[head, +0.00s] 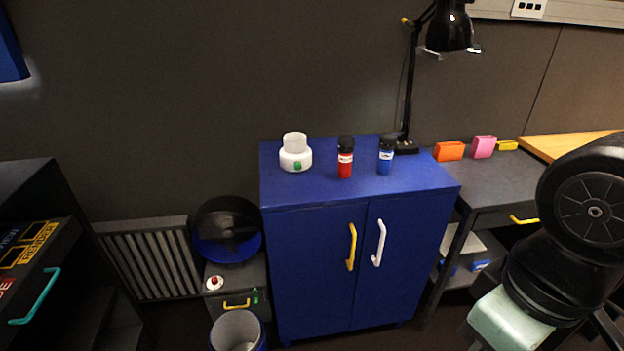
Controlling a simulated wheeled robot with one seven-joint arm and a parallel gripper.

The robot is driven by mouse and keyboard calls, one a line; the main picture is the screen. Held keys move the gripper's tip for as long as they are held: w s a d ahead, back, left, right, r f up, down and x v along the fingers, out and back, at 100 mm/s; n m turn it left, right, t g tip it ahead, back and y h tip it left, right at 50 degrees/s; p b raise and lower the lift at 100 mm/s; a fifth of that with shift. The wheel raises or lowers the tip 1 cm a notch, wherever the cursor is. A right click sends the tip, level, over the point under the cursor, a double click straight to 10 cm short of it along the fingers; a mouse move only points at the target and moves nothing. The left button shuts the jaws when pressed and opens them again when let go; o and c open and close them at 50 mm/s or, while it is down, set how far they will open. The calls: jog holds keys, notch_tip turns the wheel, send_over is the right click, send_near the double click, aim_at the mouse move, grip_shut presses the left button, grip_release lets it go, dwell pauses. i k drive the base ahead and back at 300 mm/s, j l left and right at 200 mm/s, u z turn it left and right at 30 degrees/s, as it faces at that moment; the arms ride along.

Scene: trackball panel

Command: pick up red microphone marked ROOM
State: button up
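A red microphone (345,167) with a black head stands upright on top of the blue cabinet (280,197). It has a white label, too small to read. A blue microphone (385,160) with a black head and a white label stands just to its right, with a small gap between them. My arm shows at the right edge of the head view, but my gripper is not in view.
A white round device with a green button (296,158) stands left of the microphones. A black lamp (408,85) rises behind them. Orange (449,151) and pink (484,147) blocks sit on the right desk. The cabinet top's front is clear.

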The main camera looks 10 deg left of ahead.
aim_at(346, 142)
jog(key=k+l+u, duration=0.7)
jog(key=k+l, duration=0.25)
jog(key=i+j+u, duration=0.1)
jog(key=i+u, duration=0.3)
jog(key=i, duration=1.55)
jog(key=i+z, duration=0.2)
jog(key=z, duration=0.25)
jog(key=i+j+z, duration=0.1)
jog(key=z, duration=0.35)
jog(key=i+j+z, duration=0.15)
jog(key=z, duration=0.25)
jog(key=i+z, duration=0.1)
jog(key=z, duration=0.3)
